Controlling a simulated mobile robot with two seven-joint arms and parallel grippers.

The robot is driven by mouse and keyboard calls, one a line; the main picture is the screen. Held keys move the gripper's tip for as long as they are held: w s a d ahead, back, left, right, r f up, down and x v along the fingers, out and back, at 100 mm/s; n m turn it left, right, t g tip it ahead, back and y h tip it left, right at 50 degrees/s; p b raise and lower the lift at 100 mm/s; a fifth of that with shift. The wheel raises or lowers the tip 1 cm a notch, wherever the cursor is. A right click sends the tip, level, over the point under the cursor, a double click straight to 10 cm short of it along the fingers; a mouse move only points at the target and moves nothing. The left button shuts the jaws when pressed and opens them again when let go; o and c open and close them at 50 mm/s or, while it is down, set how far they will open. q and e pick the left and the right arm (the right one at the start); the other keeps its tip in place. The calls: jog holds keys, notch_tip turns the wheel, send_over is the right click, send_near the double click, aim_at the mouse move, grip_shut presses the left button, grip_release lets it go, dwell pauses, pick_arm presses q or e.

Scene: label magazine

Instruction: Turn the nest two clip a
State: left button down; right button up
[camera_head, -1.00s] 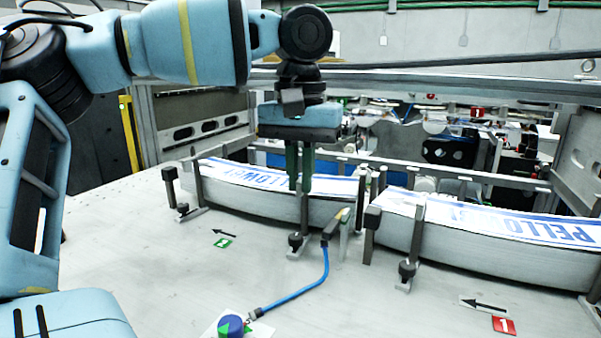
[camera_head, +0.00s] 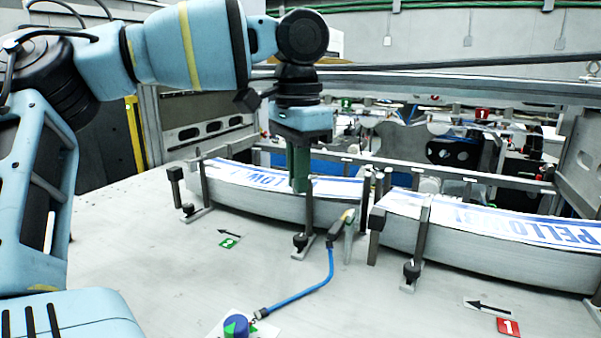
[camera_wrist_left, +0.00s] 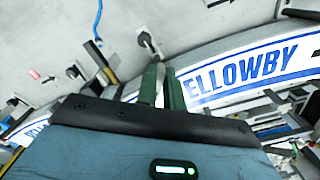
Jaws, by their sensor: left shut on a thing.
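Nest two, marked by a green "2" label (camera_head: 229,243), holds a stack of printed labels (camera_head: 245,195) with blue lettering. A metal clip (camera_head: 309,212) with an upright post and a black knob (camera_head: 300,241) stands at the front of this stack. My left gripper (camera_head: 301,185) points down over the stack, its green fingers shut on the top of this clip's post. The left wrist view shows the grey post (camera_wrist_left: 159,85) between the fingers (camera_wrist_left: 162,90), beside the "ELLOWBY" print. The clip's foot rests on the table. My right gripper is not in view.
Another clip (camera_head: 189,210) stands at the stack's left end. Nest one, marked by a red "1" label (camera_head: 508,327), holds a second stack (camera_head: 490,250) with its own clip (camera_head: 412,270).

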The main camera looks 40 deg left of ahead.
pick_arm(q)
jog(key=shift+w+a+m, duration=0.2)
jog(key=shift+m, duration=1.4)
jog(key=shift+w+a+m, duration=0.15)
jog(key=shift+a+m, duration=0.1)
jog(key=shift+m, duration=1.35)
jog(key=shift+w+a+m, duration=0.2)
jog(key=shift+m, duration=1.4)
jog(key=c, duration=1.5)
grip_release()
jog(key=shift+r, duration=0.1)
jog(key=shift+r+b, duration=0.55)
jog(key=shift+r, duration=3.3)
